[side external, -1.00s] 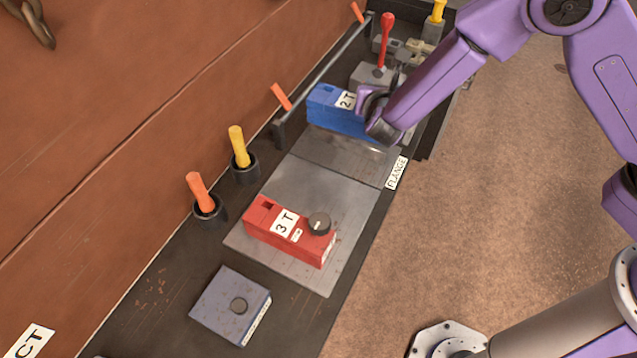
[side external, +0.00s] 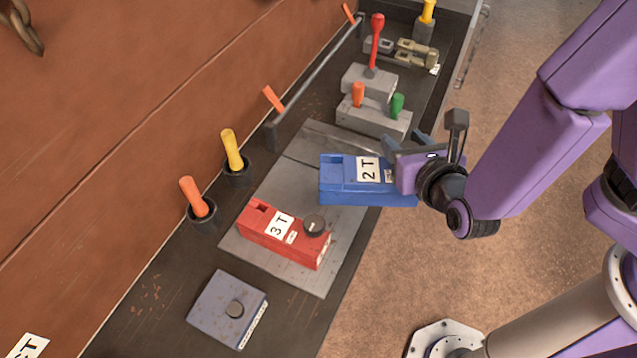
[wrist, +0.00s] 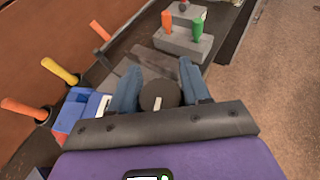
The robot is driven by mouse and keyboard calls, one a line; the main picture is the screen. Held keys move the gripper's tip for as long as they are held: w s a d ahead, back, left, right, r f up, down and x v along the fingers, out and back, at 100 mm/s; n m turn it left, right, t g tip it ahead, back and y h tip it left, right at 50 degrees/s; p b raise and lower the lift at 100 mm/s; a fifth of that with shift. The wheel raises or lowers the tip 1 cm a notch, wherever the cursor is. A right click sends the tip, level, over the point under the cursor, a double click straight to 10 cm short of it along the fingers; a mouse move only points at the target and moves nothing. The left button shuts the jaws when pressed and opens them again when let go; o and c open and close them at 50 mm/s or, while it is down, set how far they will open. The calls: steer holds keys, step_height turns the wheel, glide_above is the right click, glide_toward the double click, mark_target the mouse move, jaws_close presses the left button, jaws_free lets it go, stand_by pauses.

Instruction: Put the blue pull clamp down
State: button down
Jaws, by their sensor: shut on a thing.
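The blue pull clamp (side external: 345,185), labelled 2 T, is level in the side external view, over the right edge of the grey metal plate (side external: 280,190). My gripper (side external: 408,170) is shut on its right end. In the wrist view, my fingers (wrist: 158,90) stand on either side of a dark round knob (wrist: 158,97), and part of the blue clamp (wrist: 78,108) shows at their left. The clamp's right end is hidden behind my gripper in the side view. I cannot tell how high the clamp is above the plate.
A red clamp (side external: 260,226), labelled 3 T, lies on the plate in front of the blue one. A grey-blue block (side external: 222,300) lies nearer. A grey block with orange and green pegs (side external: 372,118) stands behind. Orange (side external: 194,195) and yellow (side external: 232,150) handles stand along the left.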

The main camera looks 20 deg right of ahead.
steer(key=shift+w+a+f, duration=1.2)
steer(key=shift+w+f, duration=0.45)
steer(key=shift+f, duration=0.4)
steer(key=shift+w+a+f, duration=1.25)
steer(key=shift+w+f, duration=0.4)
steer(key=shift+f, duration=0.35)
steer(key=shift+w+a+f, duration=1.2)
steer(key=shift+w+f, duration=0.45)
steer(key=shift+f, duration=0.4)
steer(key=shift+f, duration=0.1)
steer(key=c, duration=0.5)
jaws_free()
